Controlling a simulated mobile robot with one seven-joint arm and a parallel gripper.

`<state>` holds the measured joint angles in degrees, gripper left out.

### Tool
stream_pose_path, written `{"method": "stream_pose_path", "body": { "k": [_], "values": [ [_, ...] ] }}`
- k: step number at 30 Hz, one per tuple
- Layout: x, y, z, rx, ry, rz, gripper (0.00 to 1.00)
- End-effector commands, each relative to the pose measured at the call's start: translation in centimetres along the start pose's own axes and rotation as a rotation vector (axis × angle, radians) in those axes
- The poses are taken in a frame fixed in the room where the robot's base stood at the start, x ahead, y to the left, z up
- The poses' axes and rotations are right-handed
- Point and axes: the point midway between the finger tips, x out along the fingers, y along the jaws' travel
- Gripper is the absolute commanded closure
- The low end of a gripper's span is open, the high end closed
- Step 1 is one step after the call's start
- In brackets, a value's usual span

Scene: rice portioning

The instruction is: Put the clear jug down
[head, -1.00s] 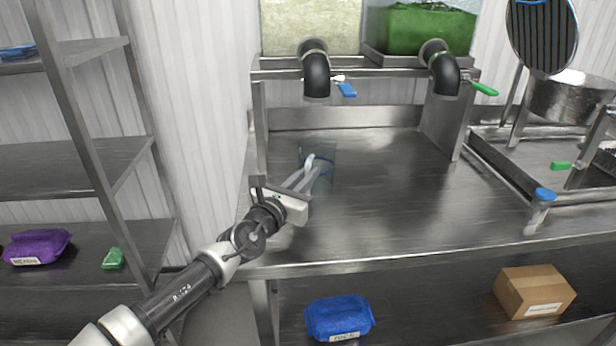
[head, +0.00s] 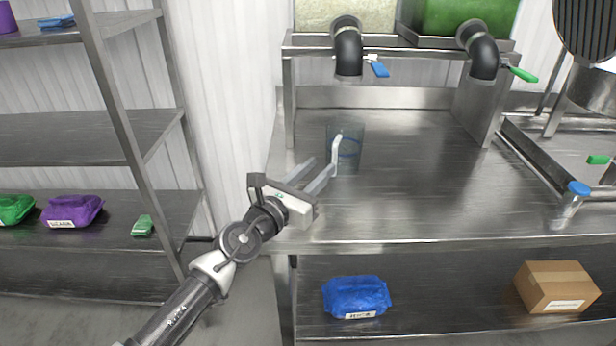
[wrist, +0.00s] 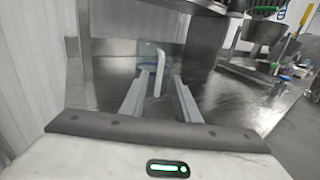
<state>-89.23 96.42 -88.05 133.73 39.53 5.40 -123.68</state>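The clear jug (head: 354,152) stands upright on the steel counter (head: 400,200), below and in front of the dispensers. It is see-through with a blue band and a pale handle (head: 337,150) that faces my gripper. My gripper (head: 322,167) is open, with its two fingers apart and pointing at the handle. In the wrist view the handle (wrist: 158,72) shows between the spread fingers, and the jug (wrist: 148,52) is just beyond them. Neither finger appears to press on the handle. How far the fingertips are from it is hard to tell.
Two dispenser pipes with a blue lever (head: 379,69) and a green lever (head: 522,74) hang over the counter's back. A blue bag (head: 357,296) and a cardboard box (head: 556,287) lie on the shelf below. Shelving stands left.

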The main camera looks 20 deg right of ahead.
Motion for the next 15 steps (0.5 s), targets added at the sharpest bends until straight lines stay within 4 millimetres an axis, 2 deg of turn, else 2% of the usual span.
{"method": "stream_pose_path", "body": {
  "k": [1, 6, 15],
  "values": [
    [-1.1, 0.1, 0.2, -0.002, -0.004, 0.004, 0.71],
    [-3.3, 0.0, 0.1, -0.002, -0.001, 0.002, 0.71],
    [-4.0, -0.1, 0.0, 0.001, -0.001, -0.002, 0.71]
  ]
}}
